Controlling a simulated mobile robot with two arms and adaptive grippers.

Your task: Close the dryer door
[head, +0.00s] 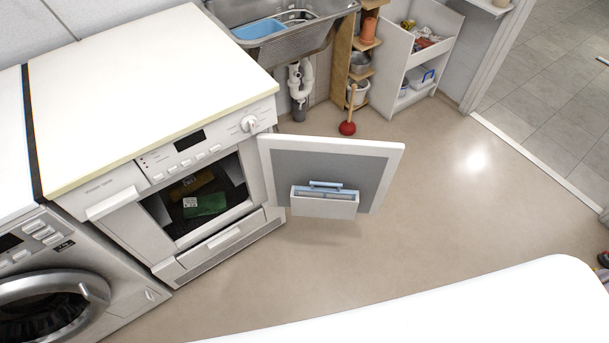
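The dryer (165,100) is a white machine with a cream top, standing at the left in the head view. Its door (375,160) is white-framed with a grey inner panel and stands wide open, swung out to the right from the right side of the opening. A white holder (325,203) with a blue handle sits on the inner face of the door. Inside the dark drum opening lie a green cloth (204,204) and a brownish item (192,183). Neither of my grippers shows in this view.
A washing machine (52,285) stands left of the dryer. Behind are a metal sink (325,30), a red plunger (347,128), a wooden shelf (341,60) and a white cabinet (398,65). The beige floor (460,200) right of the door is clear. A doorway opens at the right.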

